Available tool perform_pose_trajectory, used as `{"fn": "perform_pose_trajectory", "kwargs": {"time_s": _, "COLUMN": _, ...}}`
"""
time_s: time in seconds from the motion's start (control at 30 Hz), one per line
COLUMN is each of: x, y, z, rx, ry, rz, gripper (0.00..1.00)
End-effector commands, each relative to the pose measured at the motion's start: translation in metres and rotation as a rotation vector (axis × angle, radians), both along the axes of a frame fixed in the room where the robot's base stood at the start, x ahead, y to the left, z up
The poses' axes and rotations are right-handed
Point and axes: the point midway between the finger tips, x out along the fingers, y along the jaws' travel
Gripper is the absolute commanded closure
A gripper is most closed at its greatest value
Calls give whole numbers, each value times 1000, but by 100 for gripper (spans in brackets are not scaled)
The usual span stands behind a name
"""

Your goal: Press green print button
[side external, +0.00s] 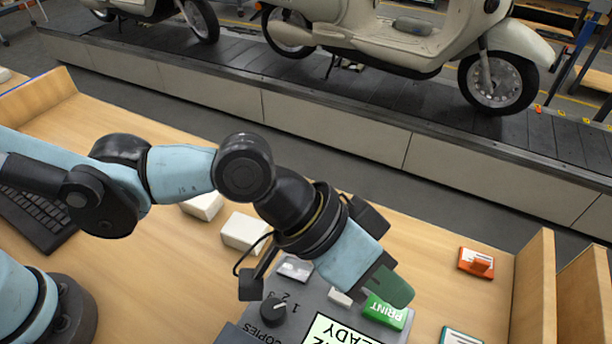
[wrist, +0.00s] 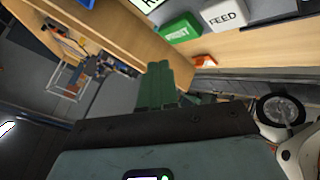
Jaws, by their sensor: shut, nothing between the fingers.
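The green print button (side external: 383,313) is on a grey panel. Its label reads upside down in the side view. In the wrist view the green button (wrist: 180,28) is at the top, right of centre. My gripper (side external: 398,292) is shut and empty, its green fingers above the far edge of the button in the side view. I cannot tell whether they touch it. In the wrist view my fingers (wrist: 157,82) show below and left of the button, with a visible gap in the picture.
The panel also has a black copies knob (side external: 273,311), a display (side external: 338,332) and a white FEED button (wrist: 224,14). An orange item (side external: 477,263) lies on the wooden table to the right. White blocks (side external: 245,232) stand behind the panel. Scooters stand on the conveyor (side external: 440,100) beyond.

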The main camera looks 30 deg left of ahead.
Motion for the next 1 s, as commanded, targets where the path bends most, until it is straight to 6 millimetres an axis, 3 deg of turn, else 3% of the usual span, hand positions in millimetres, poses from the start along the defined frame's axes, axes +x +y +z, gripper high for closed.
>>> {"fn": "perform_pose_trajectory", "kwargs": {"time_s": 0.3, "x": 0, "y": 0, "z": -17, "rx": 0, "ry": 0, "rz": 0, "gripper": 100}}
{"fn": "perform_pose_trajectory", "kwargs": {"time_s": 1.0, "x": 0, "y": 0, "z": -17, "rx": 0, "ry": 0, "rz": 0, "gripper": 100}}
